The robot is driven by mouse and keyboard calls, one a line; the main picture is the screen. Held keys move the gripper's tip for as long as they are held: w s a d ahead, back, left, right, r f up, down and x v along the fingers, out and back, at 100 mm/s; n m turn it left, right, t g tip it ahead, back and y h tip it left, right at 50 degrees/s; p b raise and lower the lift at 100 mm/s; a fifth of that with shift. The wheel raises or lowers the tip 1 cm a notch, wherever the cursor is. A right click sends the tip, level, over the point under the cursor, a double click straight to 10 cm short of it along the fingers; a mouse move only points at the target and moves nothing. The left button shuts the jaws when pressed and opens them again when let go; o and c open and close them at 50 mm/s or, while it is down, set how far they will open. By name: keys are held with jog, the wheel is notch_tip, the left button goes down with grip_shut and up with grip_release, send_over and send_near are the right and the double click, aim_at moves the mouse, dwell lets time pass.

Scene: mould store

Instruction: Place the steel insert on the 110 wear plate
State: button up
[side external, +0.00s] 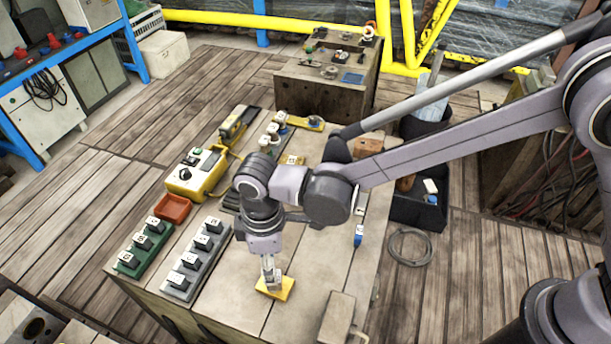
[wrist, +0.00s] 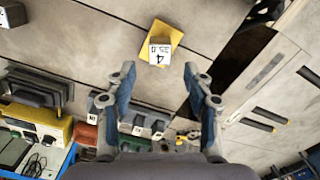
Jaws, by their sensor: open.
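A small steel block with a white, numbered top face (wrist: 160,50), which looks like the steel insert, rests on a yellow plate (wrist: 174,36) on the bench. The yellow plate also shows in the side external view (side external: 286,294), with the block on it partly hidden by my fingers. My gripper (side external: 269,272) points down over the block. In the wrist view my gripper (wrist: 159,72) is open, its two blue-grey fingers apart with the block just beyond the tips. I cannot tell which plate bears 110.
A grey rack (side external: 214,258) and a green rack (side external: 128,269) hold several dark, white-labelled blocks to the left. A red tray (side external: 172,208) and a yellow box (side external: 185,180) stand behind them. A grey metal block (side external: 338,318) stands at the front right.

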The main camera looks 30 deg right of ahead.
jog(key=w+d+r+m+t+y, duration=0.1)
jog(key=d+r+m+t, duration=0.15)
jog(key=d+r, duration=0.6)
jog(key=w+d+r+m+t, duration=0.15)
jog(key=d+r+m, duration=0.35)
jog(key=d, duration=0.7)
jog(key=s+d+r+m+t+h, duration=0.1)
jog(key=s+d+m+t, duration=0.2)
jog(key=d, duration=1.4)
jog(key=s+m, duration=0.3)
jog(key=s, duration=0.1)
jog(key=shift+s+d+r, duration=0.2)
jog(key=shift+s+d, duration=0.05)
jog(key=shift+d, duration=0.1)
